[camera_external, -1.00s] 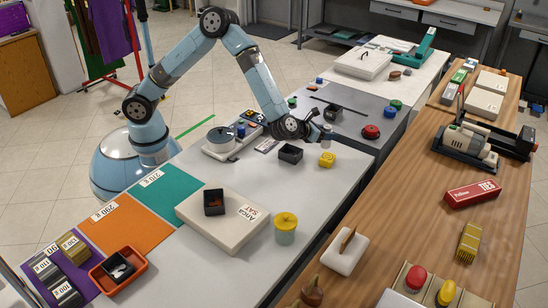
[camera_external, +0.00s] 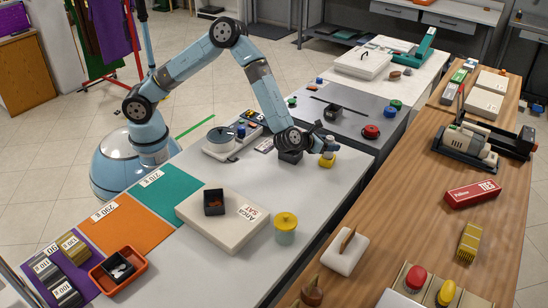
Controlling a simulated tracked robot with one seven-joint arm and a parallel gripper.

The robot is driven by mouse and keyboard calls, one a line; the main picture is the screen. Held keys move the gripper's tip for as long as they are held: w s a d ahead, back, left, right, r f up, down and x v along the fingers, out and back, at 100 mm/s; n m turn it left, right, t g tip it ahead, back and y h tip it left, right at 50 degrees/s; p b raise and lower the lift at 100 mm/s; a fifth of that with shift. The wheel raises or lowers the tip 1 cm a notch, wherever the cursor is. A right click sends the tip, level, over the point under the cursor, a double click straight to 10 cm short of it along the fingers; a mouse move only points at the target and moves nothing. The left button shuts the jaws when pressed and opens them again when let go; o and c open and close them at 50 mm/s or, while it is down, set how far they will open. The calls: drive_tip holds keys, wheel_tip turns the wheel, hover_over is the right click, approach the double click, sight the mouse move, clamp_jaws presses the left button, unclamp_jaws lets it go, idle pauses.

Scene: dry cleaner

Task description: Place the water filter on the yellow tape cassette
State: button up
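The yellow tape cassette (camera_external: 326,163) is a small yellow block on the right part of the white counter. A small blue and whitish piece, which I take for the water filter (camera_external: 329,147), is upright at my fingertips, directly over the cassette. My gripper (camera_external: 322,146) reaches in from the left, low over the counter, and appears shut on this piece. The piece overlaps the top of the cassette in view; I cannot tell whether they touch. The fingers are small and partly hidden by the wrist.
A dark open box (camera_external: 290,157) stands just below my wrist, partly hidden. A yellow-lidded jar (camera_external: 286,228) and a cream box (camera_external: 222,222) with a black tray are nearer the camera. A grey counter (camera_external: 345,115) with a red round item lies behind. The white counter around the jar is mostly clear.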

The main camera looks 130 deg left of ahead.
drive_tip(key=o, duration=0.3)
drive_tip(key=s+d+r+m+t+h, duration=0.2)
drive_tip(key=s+d+r+m+h, duration=0.15)
drive_tip(key=d+r+m, duration=0.55)
drive_tip(key=s+d+r+m+t+h, duration=0.2)
drive_tip(key=s+d+r+m+h, duration=0.15)
drive_tip(key=d+r+m, duration=0.7)
drive_tip(key=s+d+r+m+t+h, duration=0.3)
drive_tip(key=s+d+r+m, duration=0.3)
drive_tip(key=d, duration=0.5)
drive_tip(key=s+d+r+m+g+h, duration=0.1)
drive_tip(key=s+d+r+m+g, duration=0.15)
drive_tip(key=s+m, duration=0.45)
drive_tip(key=s+d+r+m+g+h, duration=0.1)
drive_tip(key=s+d+r+m+h, duration=0.15)
drive_tip(key=s+m, duration=0.55)
drive_tip(key=s+f+m+g, duration=0.1)
drive_tip(key=s+m, duration=0.1)
drive_tip(key=s, duration=0.5)
drive_tip(key=s+a+f+m+g+y, duration=0.1)
drive_tip(key=s+m, duration=0.2)
drive_tip(key=s, duration=0.4)
drive_tip(key=s+a+f+m+g, duration=0.1)
drive_tip(key=s+m+g, duration=0.1)
drive_tip(key=s, duration=0.6)
drive_tip(key=shift+a+m+y, duration=0.25)
drive_tip(key=shift+m, duration=0.3)
